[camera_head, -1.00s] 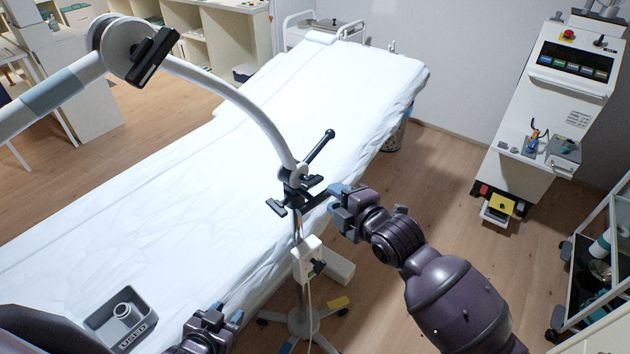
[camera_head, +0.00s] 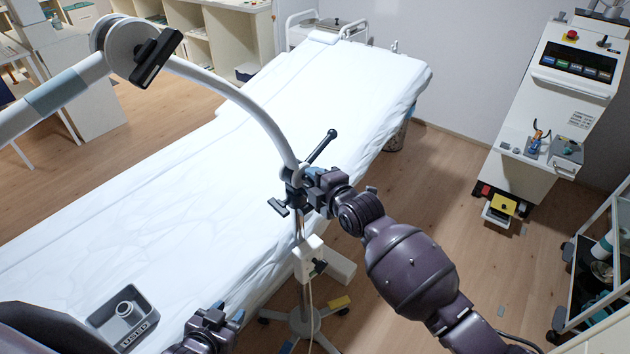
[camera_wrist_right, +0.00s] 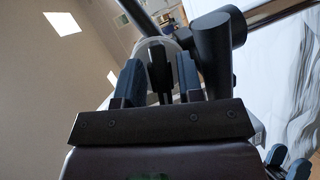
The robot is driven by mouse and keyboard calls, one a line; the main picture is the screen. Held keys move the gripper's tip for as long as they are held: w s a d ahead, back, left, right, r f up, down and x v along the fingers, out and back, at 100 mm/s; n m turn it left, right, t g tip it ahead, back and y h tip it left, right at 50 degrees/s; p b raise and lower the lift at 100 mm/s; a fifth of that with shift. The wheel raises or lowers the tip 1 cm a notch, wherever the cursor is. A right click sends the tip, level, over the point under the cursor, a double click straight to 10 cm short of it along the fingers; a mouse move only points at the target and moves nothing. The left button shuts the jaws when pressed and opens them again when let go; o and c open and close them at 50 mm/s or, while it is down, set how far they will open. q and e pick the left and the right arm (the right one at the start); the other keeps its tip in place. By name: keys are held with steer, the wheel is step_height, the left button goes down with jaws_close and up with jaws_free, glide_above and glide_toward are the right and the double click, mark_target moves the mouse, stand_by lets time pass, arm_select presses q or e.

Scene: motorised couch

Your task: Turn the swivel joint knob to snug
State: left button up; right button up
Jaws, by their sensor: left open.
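The dark swivel joint (camera_head: 294,186) sits at the lower end of the white curved arm, above the couch edge. My right gripper (camera_head: 314,190) is at the joint and hides part of it. In the right wrist view, the blue-padded fingers of my right gripper (camera_wrist_right: 159,80) are spread apart. A dark upright part, seemingly the knob (camera_wrist_right: 160,72), shows between them, with narrow gaps at its sides. A thick black cylinder (camera_wrist_right: 212,50) is just right of the fingers. My left gripper (camera_head: 222,322) is open and empty near the couch's front edge, away from the joint.
A black bar handle (camera_head: 320,147) sticks up from the joint and a black T-handle (camera_head: 277,207) points left. The white-sheeted couch (camera_head: 200,190) lies behind. A white box (camera_head: 308,258) hangs on the pole below. A grey tray (camera_head: 125,315) is at lower left.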

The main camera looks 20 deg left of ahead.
steer(key=c, duration=0.6)
steer(key=shift+m+g, duration=0.6)
steer(key=shift+m, duration=0.3)
steer(key=shift+f+m+g+b, duration=0.15)
steer(key=shift+m+g+b, duration=0.5)
steer(key=shift+m, duration=0.25)
steer(key=shift+m+g, duration=0.3)
steer(key=shift+g, duration=0.05)
